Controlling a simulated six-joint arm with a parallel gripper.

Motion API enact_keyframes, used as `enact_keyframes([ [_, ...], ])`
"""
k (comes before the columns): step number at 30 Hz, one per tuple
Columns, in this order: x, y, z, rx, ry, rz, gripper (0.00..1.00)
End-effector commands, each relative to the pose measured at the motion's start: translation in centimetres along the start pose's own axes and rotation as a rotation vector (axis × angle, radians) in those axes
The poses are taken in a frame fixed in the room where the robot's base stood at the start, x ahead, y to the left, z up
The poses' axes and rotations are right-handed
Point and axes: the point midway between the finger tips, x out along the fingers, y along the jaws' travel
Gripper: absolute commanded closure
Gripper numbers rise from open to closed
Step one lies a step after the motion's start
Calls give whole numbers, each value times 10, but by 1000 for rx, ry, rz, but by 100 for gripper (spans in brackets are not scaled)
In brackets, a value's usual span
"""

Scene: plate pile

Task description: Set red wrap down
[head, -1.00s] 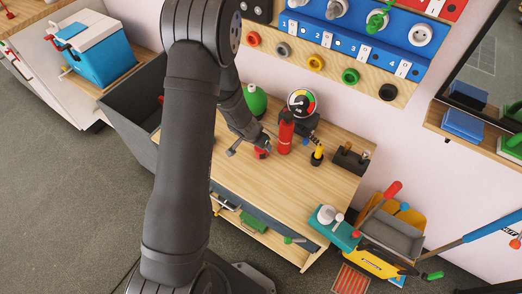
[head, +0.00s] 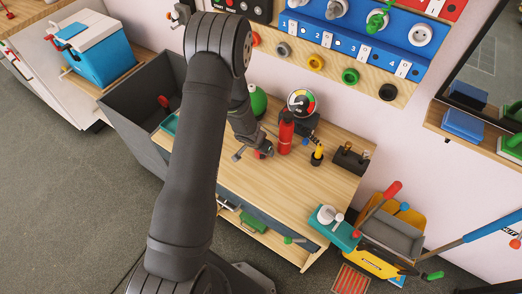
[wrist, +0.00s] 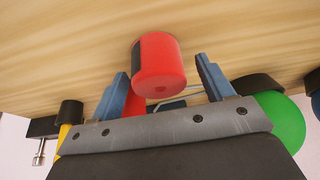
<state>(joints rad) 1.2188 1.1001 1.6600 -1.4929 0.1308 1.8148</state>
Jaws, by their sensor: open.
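The red wrap (wrist: 160,70) is a short red cylinder with a dark patch on its left side. In the wrist view it is between the two blue fingers of my gripper (wrist: 165,84), with gaps on both sides. In the head view my gripper (head: 264,151) is low over the wooden bench, left of a red bottle (head: 286,133), and covers most of the wrap. The jaws are open. I cannot tell exactly how the wrap's base meets the bench.
A green bottle (head: 258,101) stands behind my arm, and a round gauge (head: 301,102) behind the red bottle. A yellow-and-black tool (head: 317,155) and a dark block (head: 351,159) are to the right. The bench front (head: 285,200) is clear.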

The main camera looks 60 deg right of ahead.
Motion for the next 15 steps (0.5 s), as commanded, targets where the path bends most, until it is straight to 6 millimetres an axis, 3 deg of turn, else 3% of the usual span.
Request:
enact_keyframes([
  [1, 0, 0, 0, 0, 0, 0, 26],
  [8, 0, 0, 0, 0, 0, 0, 72],
  [11, 0, 0, 0, 0, 0, 0, 79],
  [15, 0, 0, 0, 0, 0, 0, 79],
])
